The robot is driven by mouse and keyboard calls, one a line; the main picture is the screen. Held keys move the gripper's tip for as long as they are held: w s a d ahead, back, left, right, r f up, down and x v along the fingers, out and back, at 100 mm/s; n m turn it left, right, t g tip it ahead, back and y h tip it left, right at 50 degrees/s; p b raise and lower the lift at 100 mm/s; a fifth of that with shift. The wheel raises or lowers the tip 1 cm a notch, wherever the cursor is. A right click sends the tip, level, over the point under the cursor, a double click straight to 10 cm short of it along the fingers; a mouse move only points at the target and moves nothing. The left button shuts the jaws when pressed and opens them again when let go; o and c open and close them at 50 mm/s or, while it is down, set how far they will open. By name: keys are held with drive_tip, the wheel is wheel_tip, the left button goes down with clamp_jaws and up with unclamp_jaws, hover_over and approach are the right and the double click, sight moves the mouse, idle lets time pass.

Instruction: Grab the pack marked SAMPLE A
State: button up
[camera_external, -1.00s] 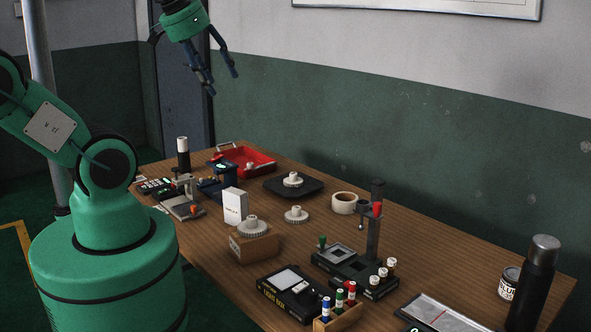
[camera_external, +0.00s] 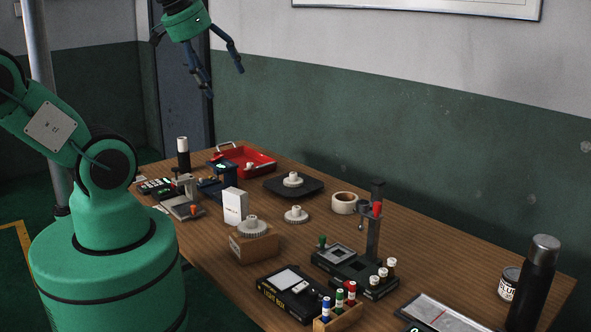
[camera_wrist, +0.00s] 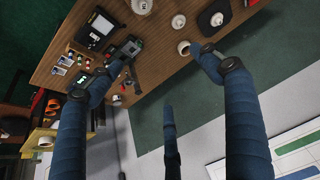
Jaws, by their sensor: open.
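A small white upright pack (camera_external: 235,206) with dark print stands on the wooden table, left of the middle in the external view. The print is too small to read surely, but it is the only white pack I see. It stands just behind a brown box with a pale gear on it. I cannot make it out in the wrist view. My gripper (camera_external: 225,82) is open and empty, high above the table's far end and well above the pack. Its spread blue fingers also show in the wrist view (camera_wrist: 152,75).
A brown box (camera_external: 254,246) stands close in front of the pack. A loose gear (camera_external: 296,215), a black tray (camera_external: 307,189), a tape roll (camera_external: 344,203) and a red tray (camera_external: 262,162) lie around. A tall black flask (camera_external: 533,285) stands at the right.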

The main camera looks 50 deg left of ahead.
drive_tip(key=w+a+f+n+g+b, duration=0.1)
drive_tip(key=w+a+f+n, duration=0.35)
drive_tip(key=w+f, duration=0.2)
drive_tip(key=n+g+y+b, duration=0.1)
drive_tip(key=n+g+b, duration=0.3)
drive_tip(key=n, duration=1.1)
hover_over(239, 190)
drive_tip(key=d+p, duration=0.1)
drive_tip(key=shift+g, duration=0.4)
wheel_tip(239, 190, down, 27)
drive_tip(key=shift+d+f, duration=0.1)
drive_tip(key=shift+s+a+f+b, duration=0.15)
drive_tip(key=shift+f+b, duration=0.1)
drive_tip(key=shift+f, duration=1.15)
drive_tip(key=shift+w+a+f+b, duration=0.1)
drive_tip(key=shift+a+f+b, duration=0.15)
drive_tip(key=shift+f, duration=1.15)
drive_tip(key=shift+s+a+f+b, duration=0.1)
drive_tip(key=shift+f+b, duration=0.2)
drive_tip(key=shift+f, duration=1.1)
